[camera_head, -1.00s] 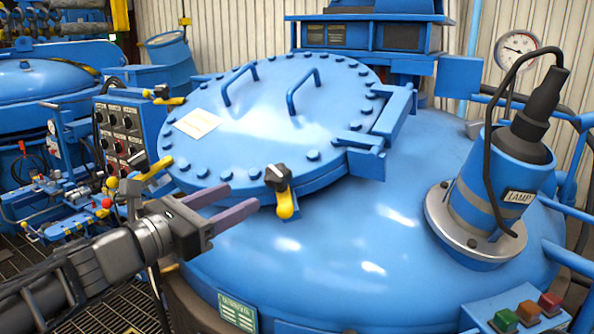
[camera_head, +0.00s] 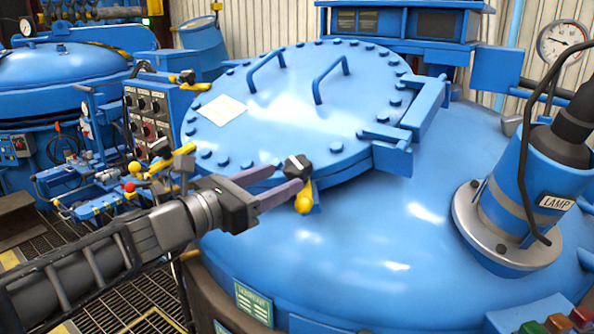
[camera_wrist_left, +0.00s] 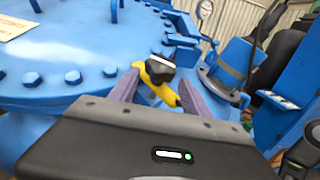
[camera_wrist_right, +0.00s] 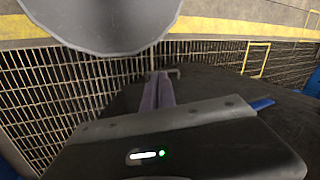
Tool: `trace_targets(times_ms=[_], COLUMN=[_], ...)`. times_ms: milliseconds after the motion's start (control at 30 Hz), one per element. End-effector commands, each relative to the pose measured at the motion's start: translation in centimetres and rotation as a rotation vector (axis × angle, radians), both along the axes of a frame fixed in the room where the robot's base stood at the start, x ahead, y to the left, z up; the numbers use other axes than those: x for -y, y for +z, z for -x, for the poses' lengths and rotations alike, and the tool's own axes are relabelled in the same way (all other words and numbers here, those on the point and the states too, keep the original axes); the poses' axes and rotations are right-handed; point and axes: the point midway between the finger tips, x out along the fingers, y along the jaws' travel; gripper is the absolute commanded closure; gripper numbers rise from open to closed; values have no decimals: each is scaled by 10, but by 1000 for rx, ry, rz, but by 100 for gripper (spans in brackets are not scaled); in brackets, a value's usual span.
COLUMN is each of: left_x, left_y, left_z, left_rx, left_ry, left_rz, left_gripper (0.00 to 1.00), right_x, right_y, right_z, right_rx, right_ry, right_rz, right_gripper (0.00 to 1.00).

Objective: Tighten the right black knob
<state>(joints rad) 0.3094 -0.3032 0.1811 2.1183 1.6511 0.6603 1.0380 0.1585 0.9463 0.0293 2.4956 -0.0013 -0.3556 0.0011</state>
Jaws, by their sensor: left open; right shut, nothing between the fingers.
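The right black knob (camera_head: 297,167) with its yellow clamp (camera_head: 304,199) sits at the front edge of the round blue lid (camera_head: 330,110). My left gripper (camera_head: 287,179) is open, with its purple fingertips close to the knob. In the left wrist view the black knob (camera_wrist_left: 160,68) shows just beyond the fingertips, and the yellow clamp (camera_wrist_left: 160,88) shows between the fingers; I cannot tell whether they touch. My right gripper (camera_wrist_right: 160,78) is shut and empty over dark floor and grating, away from the lid.
Another black knob with a yellow clamp (camera_head: 187,77) is at the lid's left edge. The lid carries two handles and a ring of bolts. A lamp housing (camera_head: 535,190) stands to the right. A control panel (camera_head: 150,115) is at the left. Metal grating (camera_wrist_right: 60,90) lies under my right gripper.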

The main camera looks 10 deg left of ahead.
Motion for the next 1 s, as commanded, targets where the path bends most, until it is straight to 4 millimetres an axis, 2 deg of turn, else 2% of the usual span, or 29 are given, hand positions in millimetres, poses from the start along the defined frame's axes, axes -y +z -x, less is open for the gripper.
trace_targets(times_ms=[300, 667, 1000], left_x=[25, 29, 29], left_y=[0, 0, 0], left_z=[-40, -46, -46], left_rx=[-1, 1, 1], left_ry=[-2, 0, 0], left_rz=[1, -1, -1], left_gripper=[44, 44, 70], right_x=[0, 0, 0], right_y=[5, 5, 5], right_z=[0, 0, 0], right_rx=[0, 0, 0], right_ry=[0, 0, 0], right_rz=[0, 0, 0], right_gripper=[100, 100, 100])
